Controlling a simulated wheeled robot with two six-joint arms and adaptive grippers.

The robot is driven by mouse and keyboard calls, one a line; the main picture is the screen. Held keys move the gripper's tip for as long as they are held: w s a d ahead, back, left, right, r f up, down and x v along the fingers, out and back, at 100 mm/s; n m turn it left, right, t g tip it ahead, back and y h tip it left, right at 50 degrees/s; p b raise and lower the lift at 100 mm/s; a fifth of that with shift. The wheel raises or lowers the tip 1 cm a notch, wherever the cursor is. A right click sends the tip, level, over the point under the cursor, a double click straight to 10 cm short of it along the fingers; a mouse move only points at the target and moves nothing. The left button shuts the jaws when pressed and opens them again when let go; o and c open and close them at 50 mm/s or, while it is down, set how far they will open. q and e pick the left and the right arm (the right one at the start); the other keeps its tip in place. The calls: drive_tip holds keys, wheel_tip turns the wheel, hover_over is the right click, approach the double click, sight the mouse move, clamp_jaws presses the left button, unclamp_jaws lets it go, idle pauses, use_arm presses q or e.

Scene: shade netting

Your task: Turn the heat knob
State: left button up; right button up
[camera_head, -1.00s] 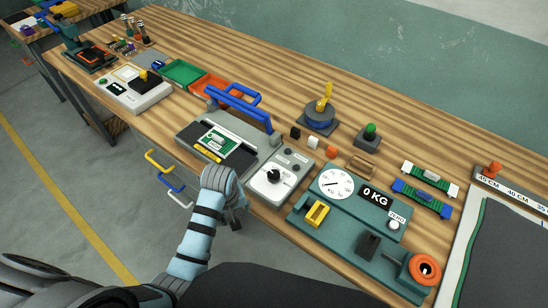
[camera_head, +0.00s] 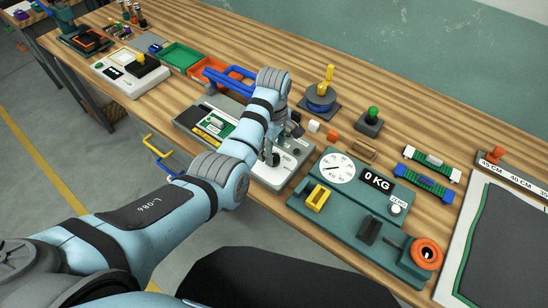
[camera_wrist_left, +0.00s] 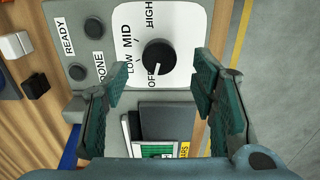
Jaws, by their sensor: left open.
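The heat knob (camera_wrist_left: 159,55) is a round black dial with a white pointer line, on a light grey control box (camera_wrist_left: 190,15). In the left wrist view, its dial is marked OFF, LOW, MID and HIGH, and the pointer is at OFF. The same box (camera_head: 268,176) shows in the head view, partly hidden by my left arm. My left gripper (camera_wrist_left: 160,92) is open and empty, with one finger to each side of the knob and apart from it. In the head view my left gripper (camera_head: 272,154) is over the box. The right gripper is not in view.
READY and DONE buttons (camera_wrist_left: 77,71) sit beside the dial. A grey press with a blue handle (camera_head: 190,118) adjoins the box on the left, and a green scale (camera_head: 325,200) reading 0 KG is on the right. Small blocks (camera_head: 313,126) stand behind.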

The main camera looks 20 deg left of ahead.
sight(274, 158)
use_arm(q)
wheel_tip(274, 158, down, 4)
drive_tip(key=shift+f+b, duration=0.1)
drive_tip(key=shift+b, duration=0.25)
drive_tip(key=shift+c, duration=0.3)
drive_tip(key=c, duration=1.1)
